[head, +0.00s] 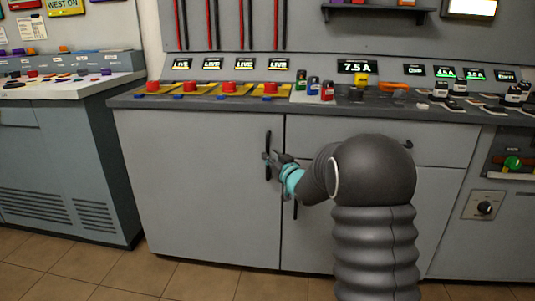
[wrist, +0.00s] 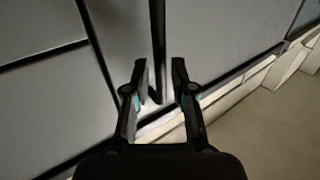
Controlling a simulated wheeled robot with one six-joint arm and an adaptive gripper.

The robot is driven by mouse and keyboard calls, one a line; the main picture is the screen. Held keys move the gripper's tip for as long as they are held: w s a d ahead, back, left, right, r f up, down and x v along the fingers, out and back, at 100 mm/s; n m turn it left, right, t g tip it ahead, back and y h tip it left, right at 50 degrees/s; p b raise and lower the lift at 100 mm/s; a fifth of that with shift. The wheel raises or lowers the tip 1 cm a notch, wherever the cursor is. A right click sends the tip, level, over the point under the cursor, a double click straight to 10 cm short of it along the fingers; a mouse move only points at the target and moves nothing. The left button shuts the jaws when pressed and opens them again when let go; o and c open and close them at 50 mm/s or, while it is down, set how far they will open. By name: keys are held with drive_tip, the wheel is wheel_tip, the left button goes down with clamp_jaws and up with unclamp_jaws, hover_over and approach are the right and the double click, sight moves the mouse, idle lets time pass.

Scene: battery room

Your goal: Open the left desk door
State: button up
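The left desk door (head: 200,190) is a large plain grey panel under the counter, and it looks flush with the cabinet front. Its black vertical handle (head: 268,142) is near the door's upper right edge. In the wrist view the handle (wrist: 157,40) runs down from the top edge to between my fingers. My gripper (head: 272,158) is at the handle in the head view and hides part of it. In the wrist view my gripper (wrist: 160,68) is open, with one finger on each side of the handle. I cannot tell whether either finger touches it.
The counter (head: 220,103) above carries red buttons and small instruments. Right of the door are a drawer and another door (head: 430,210), partly hidden by my arm. A separate console (head: 60,160) stands left. The tiled floor (head: 185,280) in front of the door looks clear.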

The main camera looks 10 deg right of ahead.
drive_tip(key=shift+x, duration=1.5)
clamp_jaws()
